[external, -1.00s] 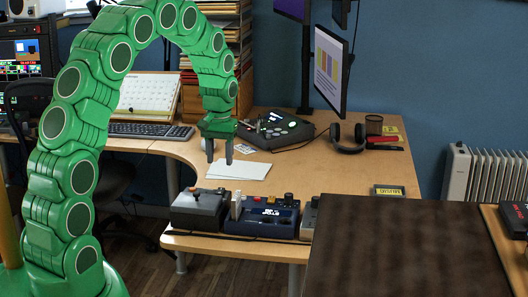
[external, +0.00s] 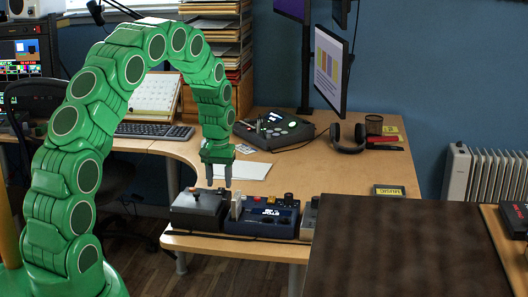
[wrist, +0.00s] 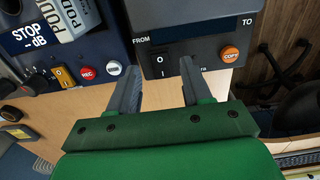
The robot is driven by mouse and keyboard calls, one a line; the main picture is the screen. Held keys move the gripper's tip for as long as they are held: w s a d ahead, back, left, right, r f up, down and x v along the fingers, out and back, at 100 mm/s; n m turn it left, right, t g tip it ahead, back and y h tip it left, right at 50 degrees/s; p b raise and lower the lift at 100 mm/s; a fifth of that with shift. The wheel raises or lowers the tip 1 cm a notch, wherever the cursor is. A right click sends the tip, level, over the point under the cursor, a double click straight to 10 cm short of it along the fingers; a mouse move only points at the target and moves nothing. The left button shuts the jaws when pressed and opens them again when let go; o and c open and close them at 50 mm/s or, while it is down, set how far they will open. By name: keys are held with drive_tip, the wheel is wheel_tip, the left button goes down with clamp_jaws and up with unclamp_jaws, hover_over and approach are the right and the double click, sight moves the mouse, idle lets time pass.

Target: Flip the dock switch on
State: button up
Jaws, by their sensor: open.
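The dock (external: 198,212) is a grey box at the left end of the row of devices on the desk's front edge. I cannot tell which side of the rocker is pressed. My gripper (external: 220,186) is open and empty, just above the dock's back right part. In the wrist view the fingertips of my gripper (wrist: 160,78) lie to either side of the switch; contact is not visible.
A dark blue recorder (external: 262,216) stands right beside the dock; the wrist view shows its red REC button (wrist: 87,72) and an orange-yellow rocker (wrist: 65,77). White paper (external: 250,170) lies behind. A dark brown surface (external: 405,245) is at front right.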

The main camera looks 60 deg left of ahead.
drive_tip(key=shift+f, duration=1.05)
clamp_jaws()
drive_tip(key=shift+f, duration=0.1)
drive_tip(key=shift+w+a+g+h, duration=0.15)
drive_tip(key=shift+w+g+h, duration=0.15)
drive_tip(key=shift+g+h, duration=0.6)
drive_tip(key=shift+r, duration=0.2)
drive_tip(key=shift+a, duration=0.1)
unclamp_jaws()
